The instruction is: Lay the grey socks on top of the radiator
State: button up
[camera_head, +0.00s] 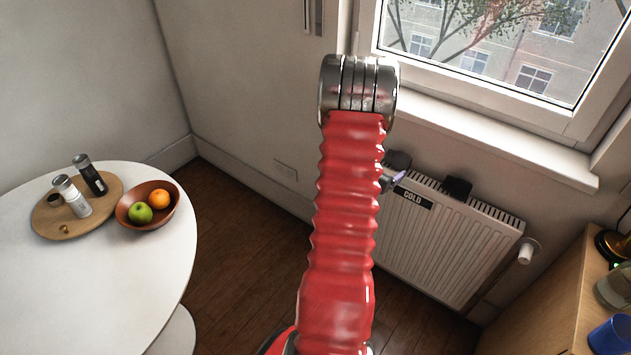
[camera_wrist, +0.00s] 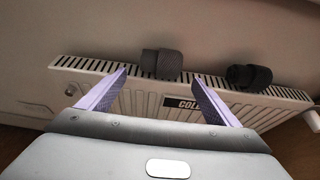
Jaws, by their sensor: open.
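Two dark bundles rest on top of the white radiator (camera_head: 440,250), below the window. The left one, a dark grey rolled bundle (camera_wrist: 162,63) that looks like the grey socks, is partly hidden by my arm in the head view (camera_head: 398,160). The right bundle (camera_wrist: 249,76) looks nearly black and also shows in the head view (camera_head: 458,187). My gripper (camera_wrist: 158,80) is open, with nothing between its purple fingers. It is in front of the radiator's top edge, the left bundle beyond the gap between the fingertips. In the head view my arm hides most of it.
The radiator carries a black "COLD" sign (camera_head: 412,199). The window sill (camera_head: 500,140) juts out above it. A wooden cabinet (camera_head: 550,290) stands at the right. A round white table (camera_head: 120,290) with a fruit bowl (camera_head: 128,218) stands at the left, with bare floor between.

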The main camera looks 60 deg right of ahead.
jog(key=w+a+r+m+g+y, duration=0.1)
jog(key=w+a+r+m, duration=0.4)
jog(key=a+r, duration=0.45)
jog(key=w+a+r+m, duration=0.5)
jog(key=a+r, duration=0.4)
jog(key=r, duration=0.1)
jog(key=a+r+m+t+y, duration=0.2)
jog(key=a+y, duration=0.2)
jog(key=a, duration=1.1)
jog(key=w+a+r+m+t+y, duration=0.1)
jog(key=a+r+m+t+y, duration=0.1)
jog(key=a, duration=1.4)
jog(key=a+r+m+t+y, duration=0.2)
jog(key=a+y, duration=0.4)
jog(key=a, duration=1)
jog(key=shift+w+a+r+m+t, duration=0.25)
jog(key=shift+m+t, duration=0.25)
jog(key=shift+t, duration=0.4)
jog(key=shift+d+f, duration=0.1)
